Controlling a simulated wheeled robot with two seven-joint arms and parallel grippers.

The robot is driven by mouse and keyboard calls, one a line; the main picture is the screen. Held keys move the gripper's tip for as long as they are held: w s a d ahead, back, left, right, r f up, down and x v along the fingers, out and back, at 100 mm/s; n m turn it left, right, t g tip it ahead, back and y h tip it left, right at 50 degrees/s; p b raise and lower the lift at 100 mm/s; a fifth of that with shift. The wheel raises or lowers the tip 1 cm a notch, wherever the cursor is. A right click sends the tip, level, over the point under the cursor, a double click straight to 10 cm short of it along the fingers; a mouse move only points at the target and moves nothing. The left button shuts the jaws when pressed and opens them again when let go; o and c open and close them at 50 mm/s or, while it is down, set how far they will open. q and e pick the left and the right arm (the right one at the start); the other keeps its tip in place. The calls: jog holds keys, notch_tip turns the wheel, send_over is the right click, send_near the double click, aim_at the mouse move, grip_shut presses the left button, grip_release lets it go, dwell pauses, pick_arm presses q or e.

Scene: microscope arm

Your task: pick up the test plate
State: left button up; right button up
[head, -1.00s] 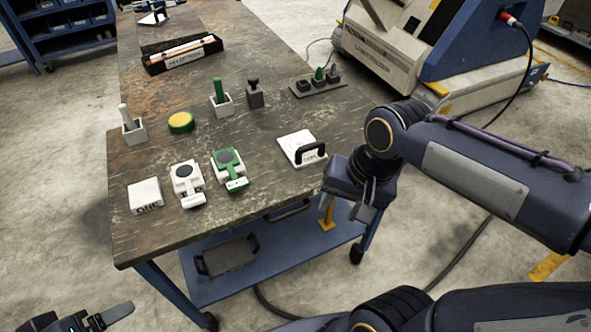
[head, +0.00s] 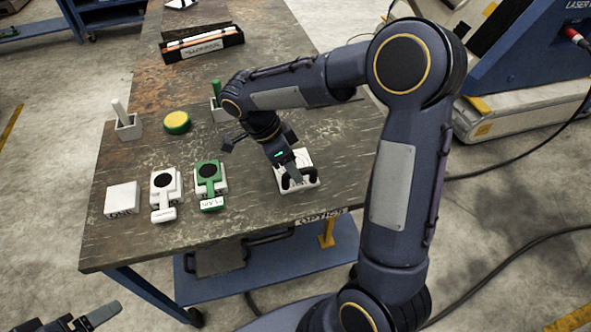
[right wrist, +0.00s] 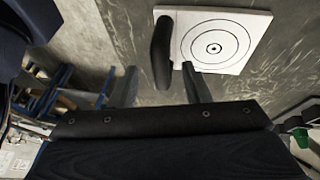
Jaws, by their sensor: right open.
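The test plate (head: 308,159) is a white square with a black handle (head: 296,188) at its near edge. It lies flat on the workbench, toward the near right edge. In the right wrist view the plate (right wrist: 236,52) shows target rings, and its black handle (right wrist: 162,52) stands up at its left. My right gripper (head: 290,178) is open right over the handle and hides part of the plate. In the right wrist view its two fingers (right wrist: 160,85) sit either side of the handle's near end; I cannot tell whether they touch it. My left gripper (head: 88,322) shows only partly, at the bottom left.
The workbench (head: 140,240) holds a white block (head: 122,199), a white device (head: 165,190) and a green device (head: 209,185) left of the plate. A yellow-green disc (head: 177,122) and a grey holder (head: 128,127) stand behind. A long box (head: 203,45) lies farther back.

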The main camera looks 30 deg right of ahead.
jog(key=shift+x, duration=1.6)
jog(key=shift+c, duration=0.2)
jog(key=shift+w, duration=0.1)
grip_shut()
